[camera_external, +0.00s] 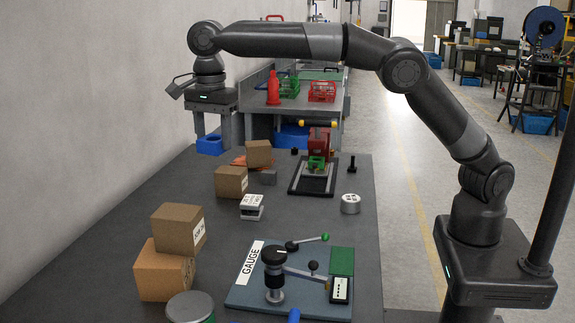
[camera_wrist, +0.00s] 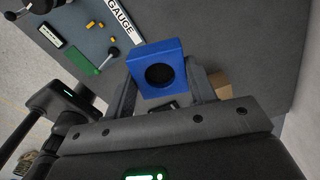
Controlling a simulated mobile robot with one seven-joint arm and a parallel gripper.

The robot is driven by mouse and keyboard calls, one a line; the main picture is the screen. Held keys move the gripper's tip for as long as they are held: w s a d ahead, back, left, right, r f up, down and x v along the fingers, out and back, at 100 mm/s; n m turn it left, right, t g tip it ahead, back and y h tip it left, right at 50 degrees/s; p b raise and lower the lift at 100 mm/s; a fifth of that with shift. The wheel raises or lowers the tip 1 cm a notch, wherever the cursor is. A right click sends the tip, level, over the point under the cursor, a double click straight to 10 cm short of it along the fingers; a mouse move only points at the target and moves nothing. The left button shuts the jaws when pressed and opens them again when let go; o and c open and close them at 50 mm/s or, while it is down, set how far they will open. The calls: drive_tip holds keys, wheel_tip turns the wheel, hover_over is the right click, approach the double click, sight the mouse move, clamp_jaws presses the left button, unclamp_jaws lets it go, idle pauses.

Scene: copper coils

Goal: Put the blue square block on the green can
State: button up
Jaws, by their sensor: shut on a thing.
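My gripper (camera_external: 211,138) is shut on the blue square block (camera_external: 209,146), high above the left side of the bench. In the wrist view the block (camera_wrist: 159,68) sits between the two fingers, with a round dark hole in its face. The green can (camera_external: 208,318) stands at the near edge of the bench in the external view, with a grey top and its lower part cut off by the frame. My gripper is well apart from it. I cannot make out the can in the wrist view.
Stacked cardboard boxes (camera_external: 177,229) stand just behind the can. A gauge board (camera_external: 245,300) with levers is to its right. More boxes (camera_external: 231,181), a small white block (camera_external: 251,207) and a silver cylinder (camera_external: 350,204) stand farther back. The bench middle has free room.

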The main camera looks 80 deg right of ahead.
drive_tip(key=s+a+n, duration=0.2)
drive_tip(key=s+a, duration=0.1)
drive_tip(key=a, duration=0.6)
drive_tip(key=s+a+n, duration=0.1)
drive_tip(key=s+a, duration=0.3)
drive_tip(key=a, duration=0.5)
hover_over(206, 309)
wheel_tip(206, 309, down, 13)
drive_tip(key=shift+r, duration=0.2)
drive_tip(key=shift+f, duration=1.95)
drive_tip(key=shift+f, duration=0.1)
drive_tip(key=o, duration=1.1)
drive_tip(key=shift+o, duration=0.2)
